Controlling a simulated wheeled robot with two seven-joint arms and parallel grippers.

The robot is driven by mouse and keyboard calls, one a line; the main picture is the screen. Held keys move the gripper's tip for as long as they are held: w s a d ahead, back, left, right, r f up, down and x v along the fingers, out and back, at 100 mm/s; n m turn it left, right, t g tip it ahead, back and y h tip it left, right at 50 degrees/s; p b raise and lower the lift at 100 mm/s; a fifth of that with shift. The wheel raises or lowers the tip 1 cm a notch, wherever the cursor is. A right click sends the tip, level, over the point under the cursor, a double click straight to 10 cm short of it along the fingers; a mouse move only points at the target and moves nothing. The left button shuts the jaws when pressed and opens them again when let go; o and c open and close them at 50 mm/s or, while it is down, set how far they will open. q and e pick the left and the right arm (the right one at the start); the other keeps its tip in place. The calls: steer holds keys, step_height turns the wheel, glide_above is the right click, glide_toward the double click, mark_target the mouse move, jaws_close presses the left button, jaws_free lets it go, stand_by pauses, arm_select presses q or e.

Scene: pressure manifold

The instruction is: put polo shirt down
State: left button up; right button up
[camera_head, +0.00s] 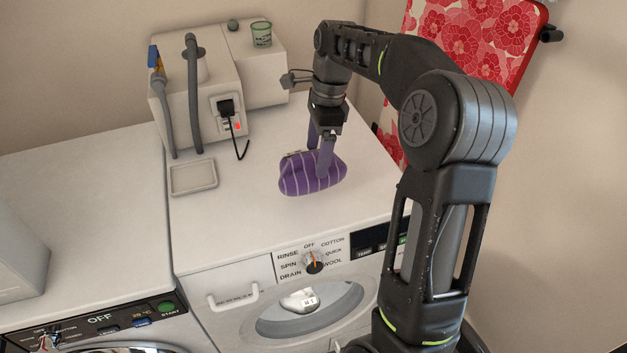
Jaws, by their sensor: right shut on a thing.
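The polo shirt (298,177) is a folded purple bundle with pale stripes. It is at the top of the right-hand washing machine, near the middle of its white top (235,222). My right gripper (322,172) reaches down from above and is shut on the shirt, with its fingers at the bundle's right part. The shirt seems to be at or very near the surface; I cannot tell if it rests fully on it. My left gripper is not in view.
A shallow tray (193,177) lies left of the shirt. A red floral board (478,40) is at the right wall. The machine top's front is clear.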

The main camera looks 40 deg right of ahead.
steer(key=shift+f, duration=1.65)
steer(key=shift+f, duration=1.9)
steer(key=o, duration=1.9)
